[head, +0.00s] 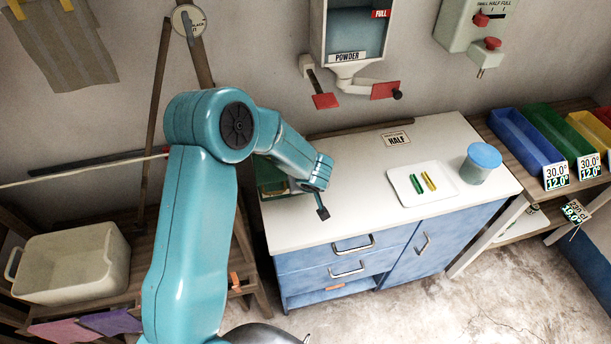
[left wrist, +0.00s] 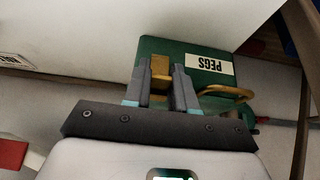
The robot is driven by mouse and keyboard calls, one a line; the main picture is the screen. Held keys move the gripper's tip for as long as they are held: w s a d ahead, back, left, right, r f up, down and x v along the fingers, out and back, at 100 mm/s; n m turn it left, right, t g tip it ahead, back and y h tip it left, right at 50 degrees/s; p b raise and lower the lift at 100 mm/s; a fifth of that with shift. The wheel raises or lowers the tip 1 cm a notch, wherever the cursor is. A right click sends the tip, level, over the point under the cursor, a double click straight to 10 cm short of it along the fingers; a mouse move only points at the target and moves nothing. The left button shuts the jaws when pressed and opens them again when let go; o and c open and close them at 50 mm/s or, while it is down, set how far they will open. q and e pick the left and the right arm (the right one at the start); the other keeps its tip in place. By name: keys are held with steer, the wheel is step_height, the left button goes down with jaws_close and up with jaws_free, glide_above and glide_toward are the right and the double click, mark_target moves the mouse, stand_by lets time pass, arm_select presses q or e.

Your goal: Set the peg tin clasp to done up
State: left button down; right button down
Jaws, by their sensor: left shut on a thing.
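The peg tin is green with a white PEGS label, upside down in the left wrist view (left wrist: 215,68). In the head view part of the tin (head: 268,176) shows at the left end of the white counter, behind my arm. Its brass-coloured clasp (left wrist: 161,66) is on the tin's side. My left gripper (left wrist: 161,80) is shut on the clasp, with one finger on each side of it. The fingers partly cover the clasp, and I cannot tell whether it is done up. A yellow loop (left wrist: 228,92) stands out beside the label. My right gripper is not in view.
On the counter (head: 365,203) are a white tray (head: 408,196) with green and yellow pegs and a blue-lidded jar (head: 480,163). A powder dispenser (head: 348,50) hangs on the wall above. A cream basin (head: 70,262) stands left. Coloured bins (head: 523,140) stand right.

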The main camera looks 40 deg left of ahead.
arm_select(q)
steer(key=shift+w+a+g+h+p, duration=0.25)
steer(key=shift+g+h+p, duration=0.15)
steer(key=shift+g+h, duration=0.25)
steer(key=c, duration=1.1)
jaws_free()
steer(key=shift+o, duration=0.9)
steer(key=shift+w+a, duration=0.1)
steer(key=shift+r, duration=0.1)
